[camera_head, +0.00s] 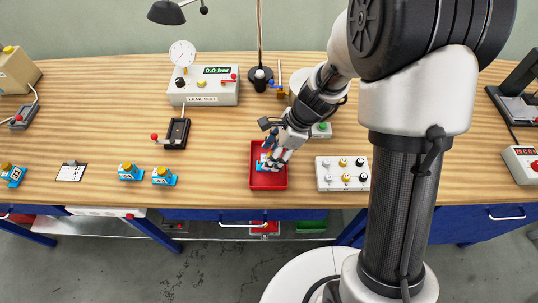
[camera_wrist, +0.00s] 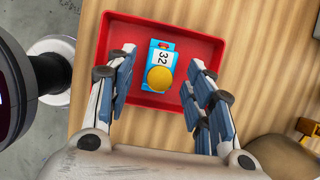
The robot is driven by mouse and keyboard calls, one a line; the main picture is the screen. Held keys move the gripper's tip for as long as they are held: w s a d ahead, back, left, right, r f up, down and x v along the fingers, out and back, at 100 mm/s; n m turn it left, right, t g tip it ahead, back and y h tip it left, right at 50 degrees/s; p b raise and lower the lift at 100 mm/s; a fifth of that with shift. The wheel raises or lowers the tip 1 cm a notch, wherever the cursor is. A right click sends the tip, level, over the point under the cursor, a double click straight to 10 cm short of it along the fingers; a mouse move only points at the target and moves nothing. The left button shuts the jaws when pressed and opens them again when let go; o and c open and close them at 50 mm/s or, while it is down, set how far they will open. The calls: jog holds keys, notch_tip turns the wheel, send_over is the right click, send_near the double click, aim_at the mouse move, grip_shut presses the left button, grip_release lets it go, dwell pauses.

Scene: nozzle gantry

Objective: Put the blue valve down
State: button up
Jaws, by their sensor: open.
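The blue valve (camera_wrist: 161,57) has a round yellow cap and a white label reading 32. In the wrist view it lies inside the red tray (camera_wrist: 225,40), near the middle of the floor. My gripper (camera_wrist: 162,68) is open, with one finger on each side of the valve and a visible gap to both. In the head view my gripper (camera_head: 271,160) reaches down into the red tray (camera_head: 268,181) at the front of the bench. There the fingers partly hide the valve.
A knobbed panel (camera_head: 342,174) sits close right of the tray. A leak test box (camera_head: 204,87) and a black lever fixture (camera_head: 176,133) stand behind left.

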jog(key=p+v, duration=0.3)
jog(key=v, duration=0.6)
jog(key=s+d+r+n+t+h, duration=0.2)
jog(key=s+d+r+n, duration=0.2)
jog(key=s+r+n, duration=0.5)
jog(key=s+d+r+n+t+h, duration=0.2)
jog(key=s+d+r+n, duration=0.2)
jog(key=s+r+n, duration=0.5)
jog(key=shift+s+r, duration=0.2)
jog(key=shift+s, duration=0.55)
jog(key=shift+c, duration=0.2)
